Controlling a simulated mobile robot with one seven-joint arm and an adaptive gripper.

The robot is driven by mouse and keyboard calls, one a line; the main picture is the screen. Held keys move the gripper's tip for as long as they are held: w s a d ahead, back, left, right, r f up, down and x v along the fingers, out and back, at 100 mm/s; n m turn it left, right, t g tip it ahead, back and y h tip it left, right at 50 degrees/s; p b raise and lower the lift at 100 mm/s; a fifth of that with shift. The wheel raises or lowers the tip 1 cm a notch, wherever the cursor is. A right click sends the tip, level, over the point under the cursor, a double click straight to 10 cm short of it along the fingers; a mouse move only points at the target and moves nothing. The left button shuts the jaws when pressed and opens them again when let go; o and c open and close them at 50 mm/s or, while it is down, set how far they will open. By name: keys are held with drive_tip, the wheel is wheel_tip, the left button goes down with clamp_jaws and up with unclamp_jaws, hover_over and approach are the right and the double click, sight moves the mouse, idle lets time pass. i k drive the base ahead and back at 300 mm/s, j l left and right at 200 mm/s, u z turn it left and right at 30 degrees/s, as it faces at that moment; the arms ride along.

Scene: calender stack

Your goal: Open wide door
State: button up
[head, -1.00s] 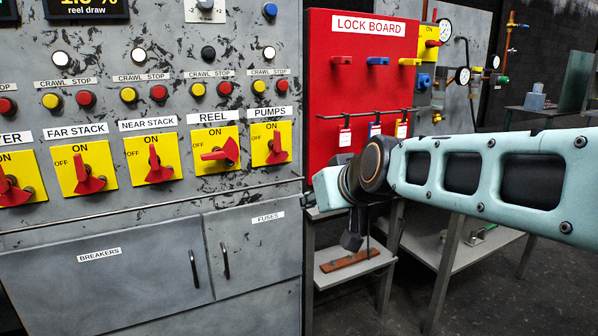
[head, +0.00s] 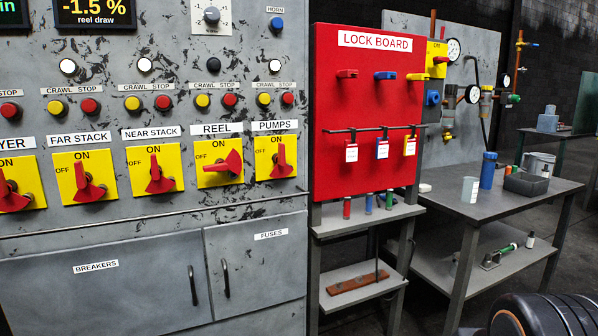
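The wide door is the grey BREAKERS door (head: 110,290) at the lower left of the cabinet in the head view. It looks shut, flush with the cabinet front. Its dark vertical handle (head: 193,285) is near its right edge. The narrower FUSES door (head: 262,262) beside it also looks shut, with a handle (head: 226,279) near its left edge. My gripper is out of view; only a dark rounded part of my arm shows at the bottom right corner.
Above the doors, a thin rail (head: 120,222) crosses the cabinet under yellow panels with red switches (head: 154,172). The red lock board (head: 365,110) and a small shelf stand to the right. A grey table (head: 520,203) holds cups and a tray further right.

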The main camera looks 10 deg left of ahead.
sight(157, 285)
drive_tip(key=u, duration=1.7)
